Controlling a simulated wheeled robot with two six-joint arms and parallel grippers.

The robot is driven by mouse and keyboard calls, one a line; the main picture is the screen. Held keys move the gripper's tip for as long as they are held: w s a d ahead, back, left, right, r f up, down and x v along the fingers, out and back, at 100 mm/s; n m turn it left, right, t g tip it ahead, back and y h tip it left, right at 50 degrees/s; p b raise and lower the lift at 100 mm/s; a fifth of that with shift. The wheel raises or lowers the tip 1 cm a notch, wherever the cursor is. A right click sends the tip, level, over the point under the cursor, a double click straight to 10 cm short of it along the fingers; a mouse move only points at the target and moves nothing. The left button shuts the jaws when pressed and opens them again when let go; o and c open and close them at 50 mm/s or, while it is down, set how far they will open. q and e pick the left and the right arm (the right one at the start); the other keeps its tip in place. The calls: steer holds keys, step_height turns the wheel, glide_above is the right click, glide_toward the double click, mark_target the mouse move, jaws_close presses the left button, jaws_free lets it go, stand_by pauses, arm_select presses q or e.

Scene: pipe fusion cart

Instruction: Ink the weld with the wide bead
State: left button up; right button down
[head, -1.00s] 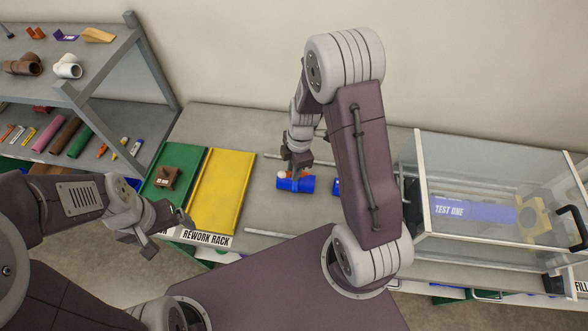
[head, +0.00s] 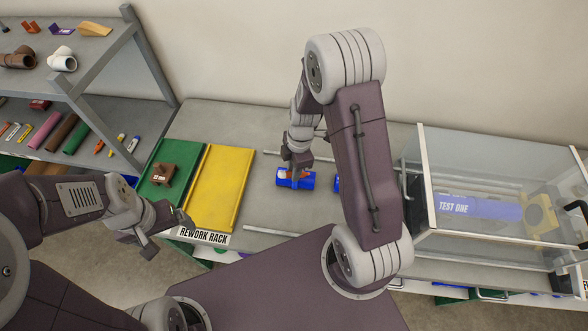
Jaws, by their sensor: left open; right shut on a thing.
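A short blue pipe piece (head: 296,183) lies on the grey cart top at the middle of the head view. Another blue piece (head: 337,185) is to its right, mostly hidden behind my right arm. My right gripper (head: 296,168) points down at the first blue piece and is shut on a small orange thing (head: 289,172), too small and covered to identify. I cannot tell whether it touches the pipe. No weld bead can be made out at this size. My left gripper (head: 170,238) is open and empty, in front of the rework rack (head: 222,185).
A brown fitting (head: 163,174) sits on the green tray (head: 187,176). A shelf (head: 150,85) with fittings, coloured tubes and small markers stands at the left. A clear box (head: 480,165) over a blue pipe marked TEST ONE (head: 480,208) is at the right.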

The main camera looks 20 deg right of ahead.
steer(key=shift+f, duration=0.25)
stand_by(0.8)
step_height(320, 180, up, 7)
steer(key=p, duration=0.4)
steer(key=shift+r+p, duration=0.1)
steer(key=shift+p, duration=0.25)
stand_by(0.4)
